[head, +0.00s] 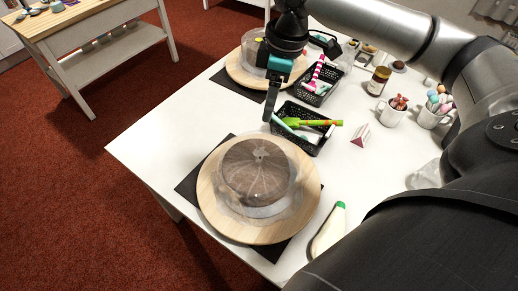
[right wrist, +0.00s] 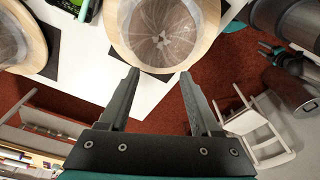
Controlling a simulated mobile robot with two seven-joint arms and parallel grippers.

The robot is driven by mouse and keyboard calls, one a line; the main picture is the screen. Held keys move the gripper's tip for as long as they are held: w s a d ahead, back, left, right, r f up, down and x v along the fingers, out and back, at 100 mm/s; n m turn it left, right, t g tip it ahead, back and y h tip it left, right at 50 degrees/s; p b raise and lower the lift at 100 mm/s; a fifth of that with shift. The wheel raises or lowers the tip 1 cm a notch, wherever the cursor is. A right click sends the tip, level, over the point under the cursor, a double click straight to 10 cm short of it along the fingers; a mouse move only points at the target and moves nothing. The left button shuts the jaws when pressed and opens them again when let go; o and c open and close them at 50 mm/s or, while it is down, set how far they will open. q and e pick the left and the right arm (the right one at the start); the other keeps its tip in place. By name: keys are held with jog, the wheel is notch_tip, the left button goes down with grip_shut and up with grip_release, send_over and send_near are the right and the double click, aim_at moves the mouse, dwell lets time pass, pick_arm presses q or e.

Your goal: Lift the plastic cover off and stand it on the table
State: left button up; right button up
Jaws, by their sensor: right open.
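A clear plastic cover (head: 246,198) stands over a brown cake (head: 255,168) on the near round wooden turntable (head: 210,205). The same cover shows in the right wrist view (right wrist: 160,32). A second clear cover (head: 256,52) stands on the far turntable (head: 237,72). My right gripper (head: 268,118) is open and empty, above the table between the two turntables. In the right wrist view its two fingers (right wrist: 159,72) are spread apart, with the near cover beyond their tips and nothing between them. A small dark and teal part (right wrist: 270,50) there may be my left gripper; its jaws are unclear.
Black baskets with tools (head: 305,140) stand between the turntables. Mugs (head: 392,110), a brown jar (head: 379,81) and a small prism (head: 361,135) stand at right. A pale green-tipped tool (head: 328,232) lies beside the near turntable. The table's left front part (head: 150,142) is bare.

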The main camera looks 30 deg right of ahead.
notch_tip(320, 180, down, 2)
jog(key=b, duration=0.3)
send_over(259, 153)
jog(key=f, duration=0.6)
jog(key=d+f, duration=0.1)
jog(key=f, duration=0.2)
jog(key=shift+s+f, duration=0.15)
jog(key=shift+f, duration=0.2)
jog(key=shift+a+f+b, duration=0.15)
jog(key=shift+f+b, duration=0.1)
jog(key=shift+f, duration=0.8)
jog(key=shift+a+f+b, duration=0.2)
jog(key=shift+f+b, duration=0.1)
jog(key=shift+f, duration=0.75)
jog(key=shift+a+f+b, duration=0.15)
jog(key=shift+f+b, duration=0.1)
jog(key=shift+f, duration=0.8)
pick_arm(q)
notch_tip(259, 153, down, 6)
jog(key=shift+r, duration=0.25)
pick_arm(e)
grip_shut()
